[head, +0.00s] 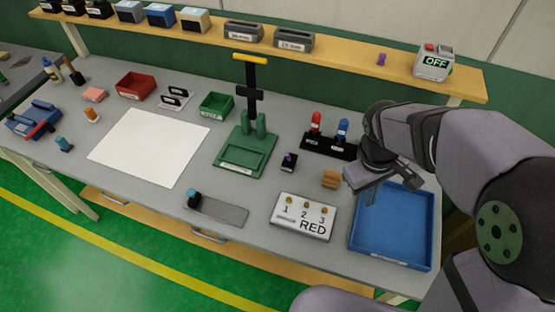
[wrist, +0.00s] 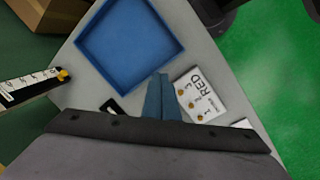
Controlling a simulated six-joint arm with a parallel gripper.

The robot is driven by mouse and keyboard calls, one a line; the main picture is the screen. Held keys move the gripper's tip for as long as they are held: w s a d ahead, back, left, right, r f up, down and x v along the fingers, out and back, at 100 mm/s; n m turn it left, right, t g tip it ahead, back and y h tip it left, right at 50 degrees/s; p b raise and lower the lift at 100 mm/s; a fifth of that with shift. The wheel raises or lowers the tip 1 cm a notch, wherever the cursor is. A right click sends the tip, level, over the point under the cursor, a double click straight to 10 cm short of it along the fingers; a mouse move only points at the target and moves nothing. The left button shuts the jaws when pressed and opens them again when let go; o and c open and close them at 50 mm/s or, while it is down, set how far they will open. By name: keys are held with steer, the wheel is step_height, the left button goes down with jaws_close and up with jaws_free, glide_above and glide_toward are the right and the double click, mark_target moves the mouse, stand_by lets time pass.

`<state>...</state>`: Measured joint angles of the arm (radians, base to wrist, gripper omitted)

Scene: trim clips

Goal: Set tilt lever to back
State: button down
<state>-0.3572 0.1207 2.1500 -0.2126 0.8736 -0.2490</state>
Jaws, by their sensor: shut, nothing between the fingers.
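I cannot tell for sure which control is the tilt lever, as the small labels are not readable. A red handle (head: 316,124) and a blue handle (head: 342,130) stand upright on a black base (head: 322,146) behind my gripper. In the wrist view, a white marked strip with a yellow-orange knob (wrist: 62,74) sticks in at the left edge; it may be a lever scale. My gripper (head: 367,194) is shut and empty, at the left side of the blue tray. Its closed fingers (wrist: 158,98) point down between the tray and the RED panel in the wrist view.
The blue tray (head: 390,263) is empty. The RED panel (head: 302,217) has three small knobs. An OFF box (head: 434,61) is on the shelf.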

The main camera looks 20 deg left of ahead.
steer(key=w+a+f+n+t+b, duration=0.1)
steer(key=w+a+f+n+b, duration=0.1)
steer(key=w+a+n, duration=0.35)
steer(key=n+t+h+b, duration=0.1)
steer(key=n+t+b, duration=0.45)
steer(key=n, duration=0.45)
glide_toward(288, 157)
steer(key=s+a+r, duration=0.1)
steer(key=s+a, duration=0.2)
steer(key=a, duration=0.3)
steer(key=shift+s+r+g, duration=0.1)
steer(key=shift+s+g, duration=0.1)
steer(key=shift+g, duration=0.15)
steer(key=w+d+f+p, duration=0.5)
steer(key=w+f, duration=0.2)
steer(key=shift+w, duration=0.2)
steer(key=shift+d+f, duration=0.1)
steer(key=shift+d, duration=0.05)
